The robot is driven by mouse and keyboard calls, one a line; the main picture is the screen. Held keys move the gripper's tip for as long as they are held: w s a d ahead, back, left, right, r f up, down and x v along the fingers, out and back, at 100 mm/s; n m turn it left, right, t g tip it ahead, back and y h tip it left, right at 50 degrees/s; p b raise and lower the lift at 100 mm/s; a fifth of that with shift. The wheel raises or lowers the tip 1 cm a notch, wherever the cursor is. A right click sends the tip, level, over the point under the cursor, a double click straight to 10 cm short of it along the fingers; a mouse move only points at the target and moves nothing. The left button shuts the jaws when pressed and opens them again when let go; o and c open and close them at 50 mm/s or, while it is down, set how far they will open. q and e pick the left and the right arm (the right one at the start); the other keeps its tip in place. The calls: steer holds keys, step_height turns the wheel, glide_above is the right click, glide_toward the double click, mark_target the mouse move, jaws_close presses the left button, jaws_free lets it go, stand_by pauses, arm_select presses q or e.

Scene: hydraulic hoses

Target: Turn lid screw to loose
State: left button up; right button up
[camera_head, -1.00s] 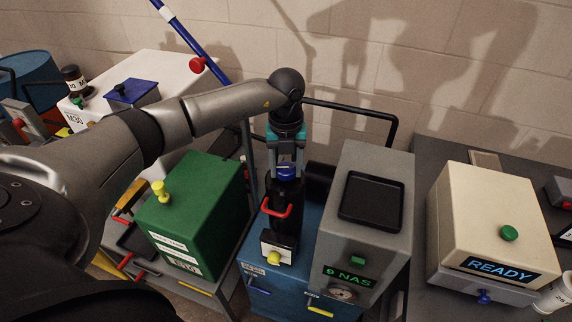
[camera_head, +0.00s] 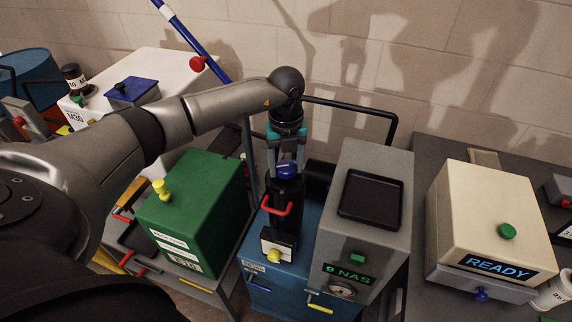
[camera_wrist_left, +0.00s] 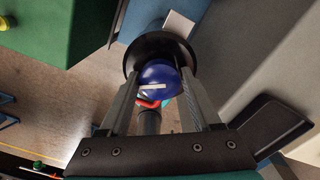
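The lid screw is a blue knob (camera_head: 287,171) with a white mark, on top of an upright black cylinder (camera_head: 284,203) with a red handle. It shows in the left wrist view (camera_wrist_left: 160,76) between my fingertips, over a round black rim. My left gripper (camera_head: 287,160) points down from above at the knob. In the left wrist view its two fingers (camera_wrist_left: 158,85) are apart on either side of the knob, with a narrow gap at the left finger. The right fingertip is close to the knob; contact is unclear. My right gripper is not in view.
The cylinder stands on a blue unit (camera_head: 262,285). A green box (camera_head: 195,215) stands to the left and a grey unit (camera_head: 375,163) with a "9 NAS" display close to the right. A cream "READY" box (camera_head: 485,215) is farther right. A black rail (camera_head: 350,109) runs behind.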

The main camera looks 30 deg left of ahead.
mark_target(286, 165)
arm_select(q)
steer(key=o, duration=0.3)
step_height(286, 165, up, 15)
steer(key=shift+r+b, duration=0.1)
steer(key=shift+b, duration=0.8)
